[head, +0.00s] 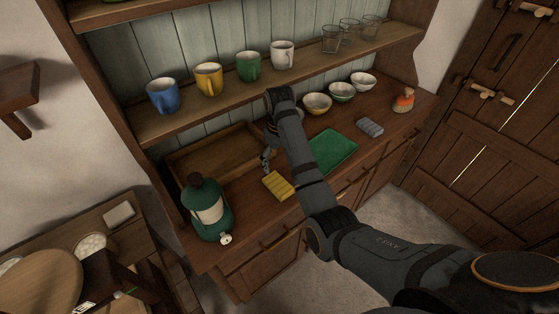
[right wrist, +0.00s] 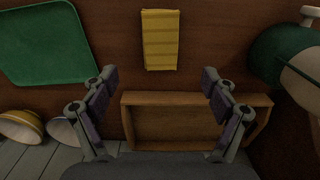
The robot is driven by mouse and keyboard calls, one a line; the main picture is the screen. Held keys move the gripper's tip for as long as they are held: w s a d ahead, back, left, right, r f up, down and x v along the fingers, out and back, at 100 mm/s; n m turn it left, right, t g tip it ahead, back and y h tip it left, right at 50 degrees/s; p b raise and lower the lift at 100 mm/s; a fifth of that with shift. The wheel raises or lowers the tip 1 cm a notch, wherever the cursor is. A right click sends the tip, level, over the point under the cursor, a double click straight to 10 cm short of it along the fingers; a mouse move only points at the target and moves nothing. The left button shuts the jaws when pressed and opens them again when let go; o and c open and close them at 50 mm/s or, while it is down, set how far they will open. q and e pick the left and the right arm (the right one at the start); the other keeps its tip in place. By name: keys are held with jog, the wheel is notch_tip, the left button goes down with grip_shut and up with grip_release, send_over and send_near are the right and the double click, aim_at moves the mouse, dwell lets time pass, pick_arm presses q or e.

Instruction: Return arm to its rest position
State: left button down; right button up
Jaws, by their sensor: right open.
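My right arm reaches over the wooden counter in the head view. My right gripper (head: 267,160) is above the counter, between the wooden tray (head: 182,161) and the green mat (head: 333,150). In the right wrist view the gripper (right wrist: 160,90) is open and nothing is between its fingers. A yellow folded cloth (head: 279,186) lies on the counter near the gripper; in the right wrist view the cloth (right wrist: 160,40) lies beyond the fingertips, apart from them. My left gripper is not in view.
A green lantern (head: 207,211) stands at the counter's left end. Mugs (head: 208,79) and glasses (head: 332,39) stand on the shelf above. Open floor lies in front of the cabinet.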

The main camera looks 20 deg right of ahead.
dwell(0.3)
jog(key=shift+m+t, duration=0.4)
jog(key=shift+m, duration=0.2)
jog(key=s+d+f, duration=0.1)
jog(key=f, duration=0.1)
jog(key=s+d+f, duration=0.1)
jog(key=s+f, duration=0.1)
jog(key=s+d+f, duration=0.1)
jog(key=s+f, duration=0.1)
jog(key=shift+s+f, duration=0.2)
jog(key=shift+f, duration=0.05)
jog(key=s+d+m+t+h, duration=0.1)
jog(key=s+d+m+t, duration=0.2)
jog(key=s, duration=1.8)
jog(key=s+d+f+g, duration=0.1)
jog(key=d+f, duration=0.2)
jog(key=f, duration=2.2)
jog(key=s+d+f+g, duration=0.1)
jog(key=s+f, duration=1.7)
jog(key=s, duration=0.1)
jog(key=shift+s+d+f+n+g, duration=0.3)
jog(key=shift+s+d+f, duration=0.05)
jog(key=shift+s, duration=0.05)
